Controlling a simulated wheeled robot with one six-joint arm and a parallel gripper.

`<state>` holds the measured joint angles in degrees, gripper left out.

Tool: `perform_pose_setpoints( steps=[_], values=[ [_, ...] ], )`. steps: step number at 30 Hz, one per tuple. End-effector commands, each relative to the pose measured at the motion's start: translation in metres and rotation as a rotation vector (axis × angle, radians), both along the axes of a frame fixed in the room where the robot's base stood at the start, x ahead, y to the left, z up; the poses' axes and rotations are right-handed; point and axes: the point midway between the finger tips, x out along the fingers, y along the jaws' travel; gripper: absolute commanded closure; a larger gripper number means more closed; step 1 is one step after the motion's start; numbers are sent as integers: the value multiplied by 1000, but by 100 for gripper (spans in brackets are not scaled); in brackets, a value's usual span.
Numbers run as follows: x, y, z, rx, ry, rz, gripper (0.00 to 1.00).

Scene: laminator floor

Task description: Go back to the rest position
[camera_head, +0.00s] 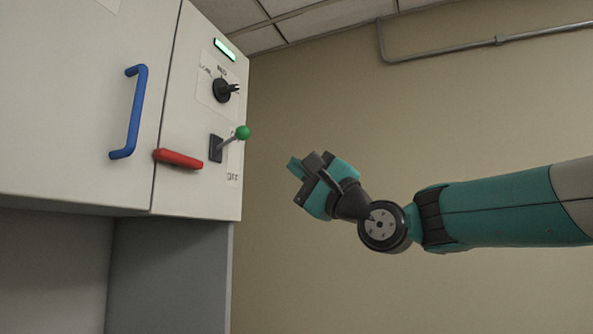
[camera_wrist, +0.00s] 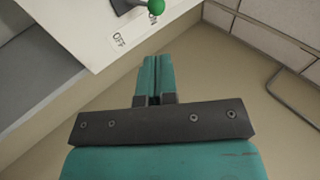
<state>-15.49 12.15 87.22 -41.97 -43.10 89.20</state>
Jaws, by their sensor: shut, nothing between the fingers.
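My gripper (camera_head: 297,166) is to the right of the white machine cabinet (camera_head: 75,120) in the head view, in free air and apart from it. Its teal fingers are together with nothing between them, as the wrist view shows (camera_wrist: 153,80). The lever with the green ball knob (camera_head: 243,132) sticks out of the cabinet's narrow panel, left of and above my gripper. The green knob also shows at the top of the wrist view (camera_wrist: 156,7), beside a white label reading OFF (camera_wrist: 119,40).
The panel also has a black rotary knob (camera_head: 222,90), a lit green indicator (camera_head: 224,49) and a red handle (camera_head: 179,159). A blue handle (camera_head: 135,112) is on the cabinet door. A conduit (camera_head: 450,48) runs along the beige wall. The space around my gripper looks clear.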

Motion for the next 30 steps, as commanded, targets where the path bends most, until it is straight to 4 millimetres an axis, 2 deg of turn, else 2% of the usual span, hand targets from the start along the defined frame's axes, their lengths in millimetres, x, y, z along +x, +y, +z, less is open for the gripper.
perform_pose_setpoints(
  steps=[10, 12, 14, 17, 18, 20, 21, 23, 24, 27, 30],
  values=[
    [0, 1, -1, -9, 2, -4, 100],
    [-1, 2, -10, -59, 9, -25, 100],
    [-3, 4, -28, -160, 21, -63, 100],
    [-16, 7, -84, -456, 44, -138, 100],
    [-25, 5, -112, -600, 50, -156, 100],
    [-43, -1, -156, -822, 49, -158, 100],
    [-58, -7, -185, -964, 42, -142, 100],
    [-82, -17, -225, -1160, 26, -97, 100],
    [-100, -26, -251, -1281, 11, -53, 100],
    [-151, -51, -308, -1547, -37, 99, 100],
    [-201, -77, -352, -1744, -93, 283, 100]
  ],
)
